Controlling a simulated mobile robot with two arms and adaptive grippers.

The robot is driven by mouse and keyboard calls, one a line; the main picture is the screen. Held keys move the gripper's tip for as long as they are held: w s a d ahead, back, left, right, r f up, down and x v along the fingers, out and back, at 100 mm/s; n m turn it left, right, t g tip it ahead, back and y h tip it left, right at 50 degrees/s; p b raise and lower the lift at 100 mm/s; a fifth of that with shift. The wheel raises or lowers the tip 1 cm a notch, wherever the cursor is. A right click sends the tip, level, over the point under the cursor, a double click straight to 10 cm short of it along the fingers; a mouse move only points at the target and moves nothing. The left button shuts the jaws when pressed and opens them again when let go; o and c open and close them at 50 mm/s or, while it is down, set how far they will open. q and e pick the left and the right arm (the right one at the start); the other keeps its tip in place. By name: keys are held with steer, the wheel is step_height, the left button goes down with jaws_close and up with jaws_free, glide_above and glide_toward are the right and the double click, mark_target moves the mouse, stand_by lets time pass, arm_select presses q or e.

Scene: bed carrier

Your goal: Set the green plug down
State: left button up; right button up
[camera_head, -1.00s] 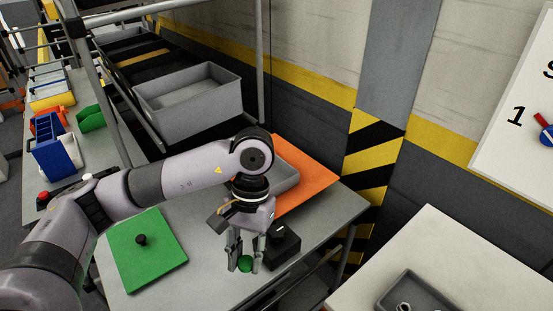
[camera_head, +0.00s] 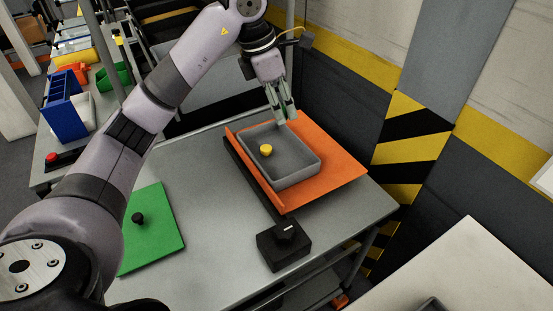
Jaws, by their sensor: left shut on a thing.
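My left gripper (camera_head: 285,108) is raised over the far edge of a grey tray (camera_head: 303,178), its fingers pointing down. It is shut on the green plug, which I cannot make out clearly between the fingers. The tray lies on an orange board (camera_head: 340,172) at the back of the grey table (camera_head: 205,235). A yellow plug (camera_head: 265,150) is in the tray, apart from the gripper. My right gripper is not in view.
A green board with a black knob (camera_head: 139,218) lies at the table's left. A blue rack (camera_head: 65,108) and colored bins stand on another bench at far left. The table's middle is clear.

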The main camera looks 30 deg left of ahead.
arm_select(q)
steer(key=shift+w+a+r+n+y, duration=0.15)
steer(key=shift+w+a+r+n, duration=0.15)
steer(key=shift+n, duration=0.3)
steer(key=shift+w+a+r+n+y, duration=0.15)
steer(key=shift+w+a+r+n, duration=0.15)
steer(key=shift+n, duration=0.3)
glide_above(282, 170)
steer(key=s, duration=0.1)
steer(key=shift+n+t, duration=0.3)
steer(key=shift+n, duration=0.1)
steer(key=f, duration=1.5)
steer(key=shift+a+f, duration=0.25)
steer(key=shift+a, duration=0.1)
step_height(282, 170, down, 3)
steer(key=shift+f+p, duration=0.2)
steer(key=shift+p, duration=0.15)
steer(key=shift+f, duration=0.35)
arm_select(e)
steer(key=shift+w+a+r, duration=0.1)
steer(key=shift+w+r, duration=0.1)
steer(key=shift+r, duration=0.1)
